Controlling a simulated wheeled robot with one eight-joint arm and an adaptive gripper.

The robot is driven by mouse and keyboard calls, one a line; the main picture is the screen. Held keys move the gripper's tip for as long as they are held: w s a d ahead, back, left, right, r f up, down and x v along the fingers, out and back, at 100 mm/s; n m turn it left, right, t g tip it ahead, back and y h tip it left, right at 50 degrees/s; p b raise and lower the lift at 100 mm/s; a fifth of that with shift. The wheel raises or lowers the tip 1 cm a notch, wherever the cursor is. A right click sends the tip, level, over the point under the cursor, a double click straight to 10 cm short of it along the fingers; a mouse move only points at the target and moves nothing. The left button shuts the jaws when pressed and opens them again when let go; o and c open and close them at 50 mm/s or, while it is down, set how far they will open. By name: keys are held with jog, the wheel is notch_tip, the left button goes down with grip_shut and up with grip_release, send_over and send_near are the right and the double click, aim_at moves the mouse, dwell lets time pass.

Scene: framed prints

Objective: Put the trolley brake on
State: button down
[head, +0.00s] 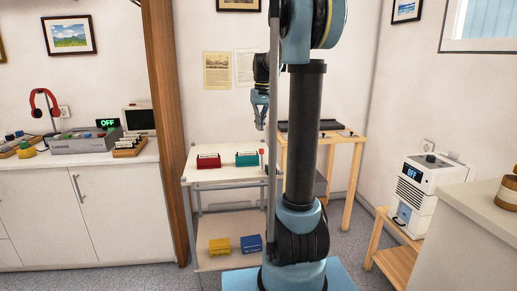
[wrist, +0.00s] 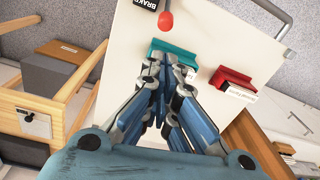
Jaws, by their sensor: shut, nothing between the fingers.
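The trolley (head: 212,176) has a pale top and a lower shelf, and its top fills the upper middle of the wrist view (wrist: 213,45). A brake lever with a red knob (wrist: 165,19) stands at the trolley's edge beside a black label reading BRAKE (wrist: 145,3). In the head view, the red knob (head: 262,152) shows at the trolley's right side, partly beside my arm. My gripper (head: 260,127) is shut and empty, above the trolley top. In the wrist view, its fingertips (wrist: 164,58) overlap the teal rack, short of the knob. The lever's lower part is hidden.
A red rack (head: 208,161) and a teal rack (head: 247,159) stand on the trolley top. Yellow (head: 220,246) and blue (head: 251,243) boxes sit on its lower shelf. A wooden table (head: 345,152) stands behind right; a wooden post (head: 168,110) is at left.

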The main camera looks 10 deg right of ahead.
dwell(0.3)
send_near(262, 159)
jog(key=w+a+f, duration=0.1)
jog(key=w+f, duration=0.4)
jog(key=w, duration=0.1)
jog(key=shift+s+f, duration=0.2)
jog(key=shift+f, duration=0.05)
